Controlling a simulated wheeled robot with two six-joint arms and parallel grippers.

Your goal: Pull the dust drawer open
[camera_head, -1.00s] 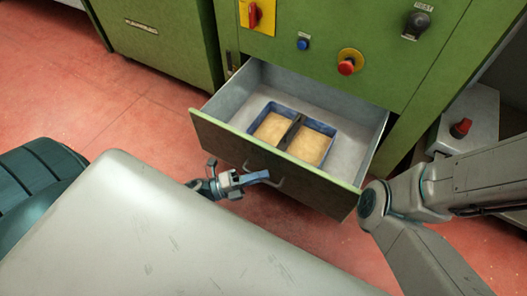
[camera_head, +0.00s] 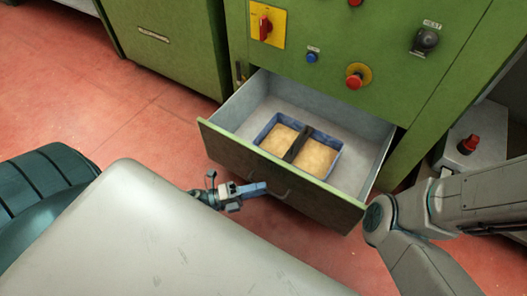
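The dust drawer (camera_head: 225,148) stands well open in the green machine, its front toward me. Inside it sits a blue divided tray (camera_head: 340,163) with tan dust in both halves and a dark bar across the middle. The drawer's curved metal handle (camera_head: 285,195) shows partly on its front. My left gripper (camera_head: 256,189) is at the handle, hiding part of it. I cannot tell whether its fingers are closed around the bar or only beside it. My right arm crosses the right side near the drawer's corner; its gripper is out of view.
The machine panel above has a red-and-yellow switch (camera_head: 265,27), a blue button (camera_head: 311,57), a red stop button (camera_head: 354,80) and a black knob (camera_head: 426,40). A grey box with a red knob (camera_head: 468,144) stands at right. Red floor (camera_head: 130,110) is clear at left.

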